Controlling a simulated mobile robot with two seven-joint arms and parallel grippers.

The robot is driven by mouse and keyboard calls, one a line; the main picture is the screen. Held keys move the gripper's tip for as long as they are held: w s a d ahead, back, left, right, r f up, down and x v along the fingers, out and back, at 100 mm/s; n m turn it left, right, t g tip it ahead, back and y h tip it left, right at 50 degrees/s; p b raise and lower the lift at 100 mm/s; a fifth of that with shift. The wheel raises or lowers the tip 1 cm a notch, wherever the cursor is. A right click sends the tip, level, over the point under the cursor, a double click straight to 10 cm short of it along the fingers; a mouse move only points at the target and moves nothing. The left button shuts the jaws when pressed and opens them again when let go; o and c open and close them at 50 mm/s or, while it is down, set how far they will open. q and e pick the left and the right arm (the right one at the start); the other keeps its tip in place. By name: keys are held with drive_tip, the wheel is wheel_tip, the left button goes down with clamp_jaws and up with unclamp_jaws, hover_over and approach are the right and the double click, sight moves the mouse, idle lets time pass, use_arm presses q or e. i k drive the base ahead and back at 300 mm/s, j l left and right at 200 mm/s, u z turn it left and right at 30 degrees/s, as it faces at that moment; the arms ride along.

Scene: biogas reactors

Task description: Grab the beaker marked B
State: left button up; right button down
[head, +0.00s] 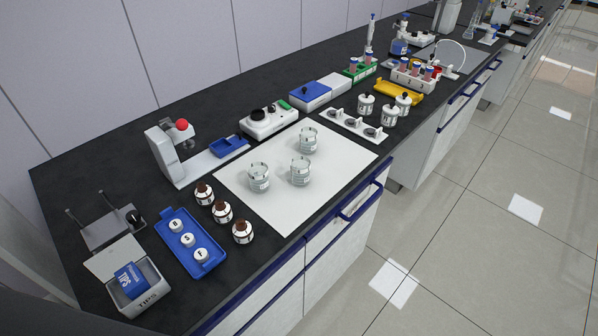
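Three clear glass beakers stand upright on a white mat (333,190) on the black bench. One beaker (259,178) is at the left, one beaker (300,172) is in the middle nearer the front edge, and one beaker (308,141) is farther back. Each seems to carry a small label, but the letters are too small to read, so I cannot tell which is marked B. Neither of my grippers is in view.
The bench front has blue handles (362,203). The floor at right is clear.

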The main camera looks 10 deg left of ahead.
sight(308, 141)
drive_tip(key=i+l+u, duration=0.15)
drive_tip(key=l, duration=0.3)
drive_tip(key=i+l+u, duration=0.1)
drive_tip(key=l, duration=0.3)
drive_tip(key=i+l+u, duration=0.15)
drive_tip(key=i+l, duration=0.15)
drive_tip(key=l, duration=0.2)
drive_tip(key=i+l+u, duration=0.15)
drive_tip(key=l, duration=0.3)
drive_tip(key=l+u, duration=0.1)
drive_tip(key=l, duration=0.4)
drive_tip(key=i+l+u, duration=0.15)
drive_tip(key=l, duration=0.35)
